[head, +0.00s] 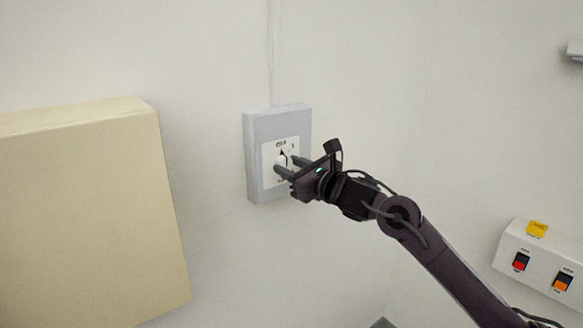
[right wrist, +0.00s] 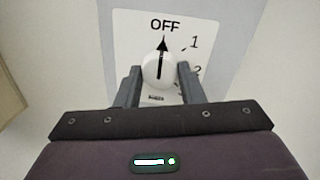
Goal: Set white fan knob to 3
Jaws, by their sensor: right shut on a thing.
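The white fan knob (right wrist: 159,72) is round with a black pointer, on a white label plate of a grey wall box (head: 294,116). In the right wrist view the pointer aims at OFF, at the top of the dial. The marks 1 and 2 show to the right of the knob; the lower part of the dial is hidden by my gripper. The knob also shows in the head view (head: 281,160). My right gripper (right wrist: 160,82) is shut on the knob, with one finger at each side. My left gripper is not in view.
A cream box (head: 90,215) stands out from the wall to the left of the switch box. A white panel (head: 545,268) with red and orange switches sits at the lower right.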

